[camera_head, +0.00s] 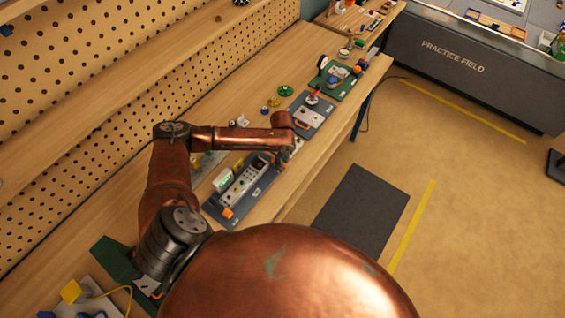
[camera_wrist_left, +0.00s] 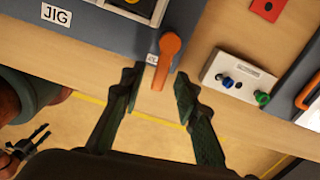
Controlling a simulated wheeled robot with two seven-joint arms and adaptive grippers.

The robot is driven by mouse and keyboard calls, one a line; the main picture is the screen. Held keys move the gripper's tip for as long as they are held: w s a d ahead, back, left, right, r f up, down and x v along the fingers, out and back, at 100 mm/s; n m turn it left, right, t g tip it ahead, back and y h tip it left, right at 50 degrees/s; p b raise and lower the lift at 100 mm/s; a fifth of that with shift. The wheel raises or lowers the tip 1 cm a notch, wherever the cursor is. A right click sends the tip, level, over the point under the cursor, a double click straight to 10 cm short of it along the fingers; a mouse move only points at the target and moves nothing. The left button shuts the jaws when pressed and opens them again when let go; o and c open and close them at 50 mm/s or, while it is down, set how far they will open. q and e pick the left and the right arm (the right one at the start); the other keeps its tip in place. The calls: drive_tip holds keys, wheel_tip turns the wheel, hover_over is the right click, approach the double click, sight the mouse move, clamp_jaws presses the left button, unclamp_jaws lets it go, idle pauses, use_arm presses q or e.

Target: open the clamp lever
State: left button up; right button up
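In the left wrist view, an orange clamp lever (camera_wrist_left: 166,60) sits at the near right corner of a grey board (camera_wrist_left: 95,32) labelled JIG. Its rounded end is up the picture and its arm points down toward the table edge. My left gripper (camera_wrist_left: 157,90) is open, with one dark finger on each side of the lever's lower part. I cannot tell whether either finger touches it. In the head view, my left gripper (camera_head: 284,156) is over the bench's front edge and the lever cannot be made out. My right gripper (camera_wrist_left: 38,138) shows small at lower left, its prongs apart.
A white box with blue and green knobs (camera_wrist_left: 236,78) stands right of the lever. Beyond it is another board (camera_head: 318,118). A green board (camera_head: 346,88) lies farther along the bench. A dark mat (camera_head: 362,210) and open floor lie right of the bench.

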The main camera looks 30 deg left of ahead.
use_arm(q)
clamp_jaws()
idle(0.3)
drive_tip(key=shift+s+r+m+p, duration=0.15)
drive_tip(key=shift+s+m+p, duration=0.05)
drive_tip(key=shift+m+p, duration=0.45)
unclamp_jaws()
wheel_tip(320, 180, up, 12)
idle(0.5)
drive_tip(key=shift+d, duration=0.1)
idle(0.4)
